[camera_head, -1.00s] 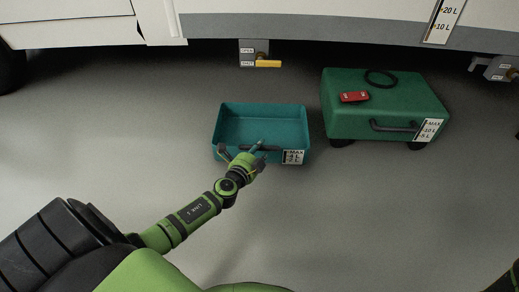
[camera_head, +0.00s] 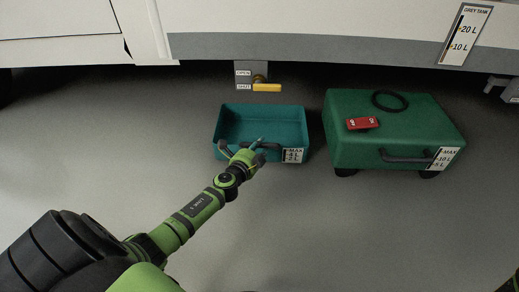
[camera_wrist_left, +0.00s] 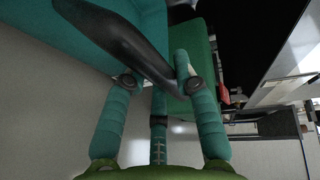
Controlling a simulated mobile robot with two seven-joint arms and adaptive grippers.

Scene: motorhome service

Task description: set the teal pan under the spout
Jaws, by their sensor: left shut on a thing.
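The teal pan (camera_head: 262,122) is an empty, open rectangular tray on or just above the grey floor; I cannot tell which. A MAX label is on its front. My left gripper (camera_head: 247,156) is shut on the dark handle at the pan's near side. In the left wrist view the fingers (camera_wrist_left: 155,85) close around this black handle (camera_wrist_left: 130,45). The spout (camera_head: 259,79) is a small brass fitting under the vehicle's edge, with a yellow lever (camera_head: 267,88) lying level by the SHUT label. The pan lies in front of and below it. My right gripper is out of view.
A green wheeled case (camera_head: 395,130) stands close to the pan's right, with a red item (camera_head: 362,123) and a black ring (camera_head: 390,100) on top. The white vehicle (camera_head: 320,20) overhangs the far side. Floor (camera_head: 120,150) left of the pan is clear.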

